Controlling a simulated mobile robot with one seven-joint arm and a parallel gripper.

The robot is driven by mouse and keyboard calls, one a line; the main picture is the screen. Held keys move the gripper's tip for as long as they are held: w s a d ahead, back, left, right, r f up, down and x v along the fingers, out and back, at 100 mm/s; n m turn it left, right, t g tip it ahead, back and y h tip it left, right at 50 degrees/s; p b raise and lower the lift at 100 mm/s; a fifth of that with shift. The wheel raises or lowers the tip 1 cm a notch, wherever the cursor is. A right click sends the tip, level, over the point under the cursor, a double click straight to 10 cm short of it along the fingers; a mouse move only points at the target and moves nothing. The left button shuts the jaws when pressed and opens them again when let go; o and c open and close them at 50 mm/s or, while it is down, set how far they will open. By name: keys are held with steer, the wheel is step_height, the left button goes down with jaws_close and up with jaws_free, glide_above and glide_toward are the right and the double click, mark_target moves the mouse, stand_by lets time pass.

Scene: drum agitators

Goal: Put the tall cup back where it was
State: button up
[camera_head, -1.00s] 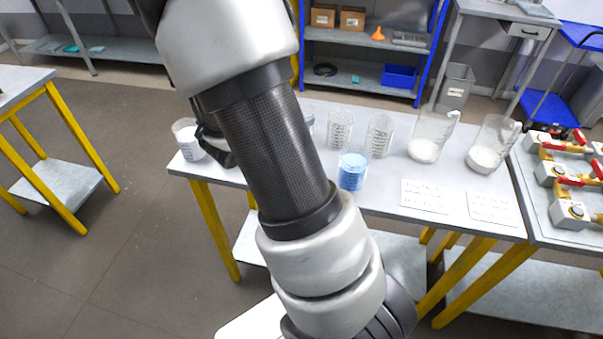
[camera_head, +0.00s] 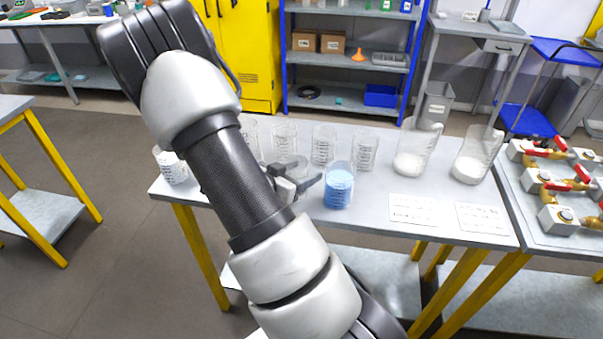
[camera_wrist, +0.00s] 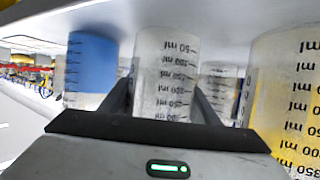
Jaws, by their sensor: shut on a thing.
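My gripper (camera_head: 298,183) is shut on a clear graduated beaker (camera_wrist: 165,75). The wrist view shows it upside down between the two fingers; in the head view it is partly hidden by the gripper. I cannot tell whether its base touches the table (camera_head: 380,190). A beaker of blue contents (camera_head: 338,186) stands just right of my gripper and also shows in the wrist view (camera_wrist: 90,70). Which vessel is the tall cup is not clear from looks alone.
Clear beakers (camera_head: 323,145) (camera_head: 365,150) stand in a row behind. Two pitchers with white contents (camera_head: 412,160) (camera_head: 473,165) stand right of them. A white-filled beaker (camera_head: 172,166) is near the left edge. Two paper sheets (camera_head: 413,210) (camera_head: 484,218) lie at the front right.

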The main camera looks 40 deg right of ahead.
steer(key=shift+f, duration=0.2)
steer(key=o, duration=1.3)
steer(key=shift+r, duration=0.1)
steer(key=shift+r, duration=0.3)
steer(key=p+v, duration=0.1)
steer(key=v, duration=1.1)
steer(key=shift+s+f, duration=0.1)
steer(key=shift+f, duration=0.1)
